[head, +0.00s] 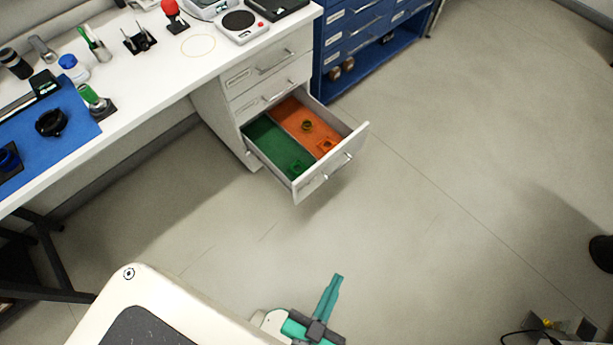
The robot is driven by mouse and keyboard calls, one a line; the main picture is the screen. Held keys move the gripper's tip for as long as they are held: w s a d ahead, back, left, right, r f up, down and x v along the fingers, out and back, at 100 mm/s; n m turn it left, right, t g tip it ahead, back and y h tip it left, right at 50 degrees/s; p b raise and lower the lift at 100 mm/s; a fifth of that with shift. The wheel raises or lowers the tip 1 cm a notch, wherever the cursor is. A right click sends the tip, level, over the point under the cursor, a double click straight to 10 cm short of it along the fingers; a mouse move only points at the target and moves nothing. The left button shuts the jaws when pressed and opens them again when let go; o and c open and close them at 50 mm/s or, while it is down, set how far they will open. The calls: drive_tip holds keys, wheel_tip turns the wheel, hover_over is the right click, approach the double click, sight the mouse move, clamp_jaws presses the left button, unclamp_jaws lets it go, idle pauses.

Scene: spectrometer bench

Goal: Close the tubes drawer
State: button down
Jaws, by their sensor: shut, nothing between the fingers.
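The lowest drawer (330,180) of the white cabinet is pulled out over the floor; any label naming it as the tubes drawer cannot be read. Inside it are a green section (270,143) on the left and an orange section (296,119) on the right, with a few small items in them. A bar handle (340,166) is on its front. My gripper (337,278) is at the bottom of the view, shut and empty, over the floor and well apart from the drawer front.
The two drawers above (272,60) are shut. The white bench (150,75) holds a blue mat (75,140), a scale (240,22) and several small tools. A blue cabinet (360,65) stands behind. The floor (430,200) before the drawer is clear; a box (560,328) sits lower right.

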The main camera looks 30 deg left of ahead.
drive_tip(key=w+f+m+g, duration=0.15)
drive_tip(key=w+f, duration=0.25)
drive_tip(key=f, duration=0.4)
drive_tip(key=w+f+m+g, duration=0.1)
drive_tip(key=w+f+g, duration=0.15)
drive_tip(key=f, duration=0.45)
drive_tip(key=m+g+y, duration=0.1)
drive_tip(key=g+y, duration=0.6)
drive_tip(key=y, duration=0.2)
approach(310, 174)
wheel_tip(310, 174, down, 4)
drive_tip(key=a, duration=0.2)
drive_tip(key=shift+w+a+r, duration=0.15)
drive_tip(key=shift+w+a, duration=0.6)
drive_tip(key=shift+a, duration=0.25)
